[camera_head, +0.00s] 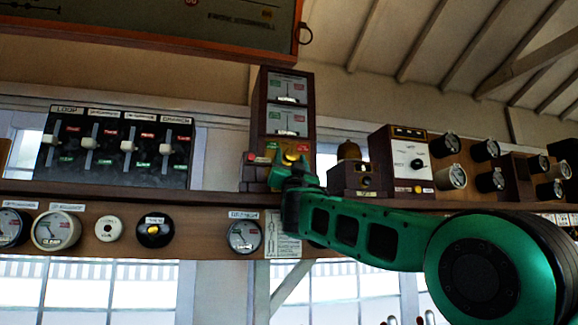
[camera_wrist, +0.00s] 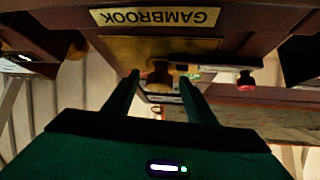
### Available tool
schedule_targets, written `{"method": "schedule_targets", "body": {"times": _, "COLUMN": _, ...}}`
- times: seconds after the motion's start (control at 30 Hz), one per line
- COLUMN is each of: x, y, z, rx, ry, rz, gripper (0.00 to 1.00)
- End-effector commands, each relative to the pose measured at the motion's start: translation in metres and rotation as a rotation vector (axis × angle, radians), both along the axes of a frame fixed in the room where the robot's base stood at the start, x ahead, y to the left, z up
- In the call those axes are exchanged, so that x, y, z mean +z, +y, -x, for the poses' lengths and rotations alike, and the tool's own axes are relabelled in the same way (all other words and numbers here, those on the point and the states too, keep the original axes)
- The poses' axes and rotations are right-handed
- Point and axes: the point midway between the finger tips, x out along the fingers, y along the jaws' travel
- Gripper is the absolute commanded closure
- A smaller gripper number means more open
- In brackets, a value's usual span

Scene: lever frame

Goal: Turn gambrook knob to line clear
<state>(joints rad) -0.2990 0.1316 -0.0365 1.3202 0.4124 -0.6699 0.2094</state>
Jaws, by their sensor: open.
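The Gambrook instrument (camera_head: 263,115) is a tall wooden case on the shelf, with two small dials on its upper face. Its nameplate (camera_wrist: 155,17) reads upside down in the wrist view. A brass-coloured knob (camera_wrist: 160,72) sits below a brass plate and between my fingers; in the head view a yellow knob (camera_head: 290,157) shows at the case's lower front. My gripper (camera_wrist: 160,88) is open, one finger on each side of the knob, and contact cannot be made out. In the head view my gripper (camera_head: 291,172) covers part of the lower case. The knob's setting is unclear.
A red button (camera_wrist: 245,80) is beside the knob. A lever panel (camera_head: 117,148) stands left, a domed wooden box (camera_head: 349,180) close right, and a switch box (camera_head: 402,160) further right. Gauges (camera_head: 244,235) line the board below the shelf.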

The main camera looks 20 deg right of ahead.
Motion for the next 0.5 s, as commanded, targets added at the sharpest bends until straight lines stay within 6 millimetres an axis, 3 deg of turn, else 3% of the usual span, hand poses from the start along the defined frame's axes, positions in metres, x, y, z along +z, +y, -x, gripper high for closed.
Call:
{"method": "schedule_targets", "body": {"times": 0.07, "x": -0.0001, "y": -0.0002, "z": 0.0001, "rx": 0.0, "ry": 0.0, "rz": 0.0, "gripper": 0.54}}
{"method": "schedule_targets", "body": {"times": 0.2, "x": -0.0002, "y": -0.0002, "z": 0.0001, "rx": 0.0, "ry": 0.0, "rz": 0.0, "gripper": 0.87}}
{"method": "schedule_targets", "body": {"times": 0.23, "x": -0.0002, "y": -0.0002, "z": 0.0001, "rx": 0.0, "ry": 0.0, "rz": 0.0, "gripper": 0.9}}
{"method": "schedule_targets", "body": {"times": 0.5, "x": -0.0005, "y": -0.0013, "z": 0.0001, "rx": -0.001, "ry": 0.0, "rz": 0.019, "gripper": 0.9}}
